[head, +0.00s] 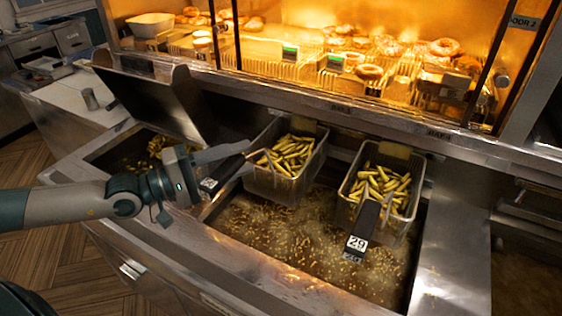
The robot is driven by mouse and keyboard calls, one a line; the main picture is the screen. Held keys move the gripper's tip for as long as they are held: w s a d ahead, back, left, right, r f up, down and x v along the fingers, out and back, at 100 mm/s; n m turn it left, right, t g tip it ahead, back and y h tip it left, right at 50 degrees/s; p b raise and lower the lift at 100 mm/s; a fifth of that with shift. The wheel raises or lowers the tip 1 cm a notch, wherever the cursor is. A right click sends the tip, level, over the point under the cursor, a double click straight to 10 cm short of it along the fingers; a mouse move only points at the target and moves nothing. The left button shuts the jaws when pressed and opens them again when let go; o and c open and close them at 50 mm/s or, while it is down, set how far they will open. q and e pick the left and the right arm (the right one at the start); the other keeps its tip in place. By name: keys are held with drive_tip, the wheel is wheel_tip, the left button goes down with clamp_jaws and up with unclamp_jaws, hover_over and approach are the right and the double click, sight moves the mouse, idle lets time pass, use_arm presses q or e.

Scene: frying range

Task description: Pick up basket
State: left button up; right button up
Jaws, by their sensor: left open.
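Two wire fry baskets hang in the fryer. The left basket (291,185) and the right basket (388,222) both hold yellow fries. The right basket's black handle (364,222) points toward the front and bears a "29" label. My left gripper (225,165) is open at the left basket's black handle (229,171). One pale finger shows along the far side of the handle; the other finger is hidden, and I cannot tell whether they touch it. My right gripper is not in view.
The fryer vat (300,245) holds bubbling oil under the baskets. A raised metal lid (150,98) stands left of them. A lit warming display (340,60) with pastries is behind. Bare steel counter (455,250) lies to the right.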

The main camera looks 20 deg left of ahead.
use_arm(q)
clamp_jaws()
drive_tip(key=shift+r, duration=0.1)
idle(1.2)
